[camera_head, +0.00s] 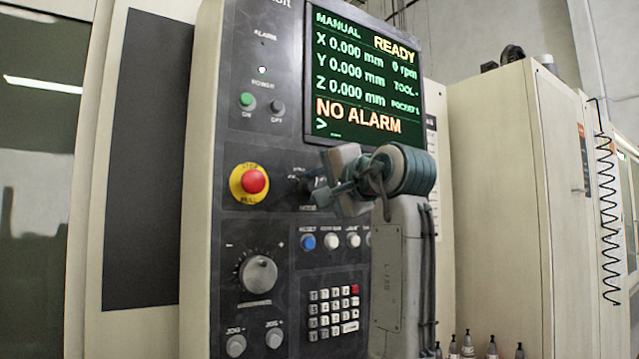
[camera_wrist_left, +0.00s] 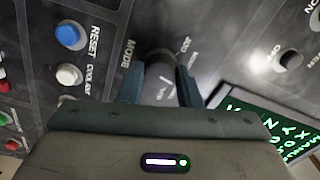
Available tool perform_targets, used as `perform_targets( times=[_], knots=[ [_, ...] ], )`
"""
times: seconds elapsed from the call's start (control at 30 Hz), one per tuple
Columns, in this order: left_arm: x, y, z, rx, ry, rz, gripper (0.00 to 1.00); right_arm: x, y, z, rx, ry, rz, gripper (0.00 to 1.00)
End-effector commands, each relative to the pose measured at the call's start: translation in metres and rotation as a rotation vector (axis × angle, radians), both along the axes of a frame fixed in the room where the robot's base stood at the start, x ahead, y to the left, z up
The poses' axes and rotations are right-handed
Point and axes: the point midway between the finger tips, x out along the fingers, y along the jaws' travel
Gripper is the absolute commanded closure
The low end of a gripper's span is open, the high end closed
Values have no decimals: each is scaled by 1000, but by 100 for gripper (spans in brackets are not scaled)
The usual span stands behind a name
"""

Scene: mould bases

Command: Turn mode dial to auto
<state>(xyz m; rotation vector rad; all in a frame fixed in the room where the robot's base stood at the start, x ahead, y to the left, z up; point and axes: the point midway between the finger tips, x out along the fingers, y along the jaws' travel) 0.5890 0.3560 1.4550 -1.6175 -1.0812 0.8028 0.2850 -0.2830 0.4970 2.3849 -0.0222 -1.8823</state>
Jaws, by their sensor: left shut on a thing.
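The mode dial (camera_wrist_left: 160,68) is a dark round knob on the control panel (camera_head: 285,230), with MODE printed beside it in the left wrist view. My left gripper (camera_head: 312,192) is at the dial, to the right of the red emergency stop in the head view. In the left wrist view its two blue-grey fingers (camera_wrist_left: 158,84) sit on either side of the knob, shut on it. In the head view the gripper and wrist hide most of the dial. The screen (camera_head: 362,75) reads MANUAL, READY and NO ALARM. My right gripper is in neither view.
The red emergency stop (camera_head: 253,181) on a yellow ring lies close to the left of the dial. Below are a blue reset button (camera_head: 308,242), white buttons, a large override knob (camera_head: 257,273) and a keypad (camera_head: 333,311). A cabinet (camera_head: 500,200) stands at right.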

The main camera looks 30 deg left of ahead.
Motion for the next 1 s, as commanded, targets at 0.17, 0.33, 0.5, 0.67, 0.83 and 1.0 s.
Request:
perform_targets(
  times=[0.17,0.33,0.5,0.67,0.83,1.0],
  knots=[
    [1,0,1,64,153,-1,92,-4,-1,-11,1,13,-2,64],
    [0,0,1,126,303,-1,92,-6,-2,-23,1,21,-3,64],
    [0,0,1,184,443,-1,92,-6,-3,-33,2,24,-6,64],
    [0,0,1,232,559,-1,92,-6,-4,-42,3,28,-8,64],
    [1,0,0,270,654,-1,92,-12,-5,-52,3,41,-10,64],
    [1,0,0,295,715,-1,92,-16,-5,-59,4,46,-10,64]
  ],
)
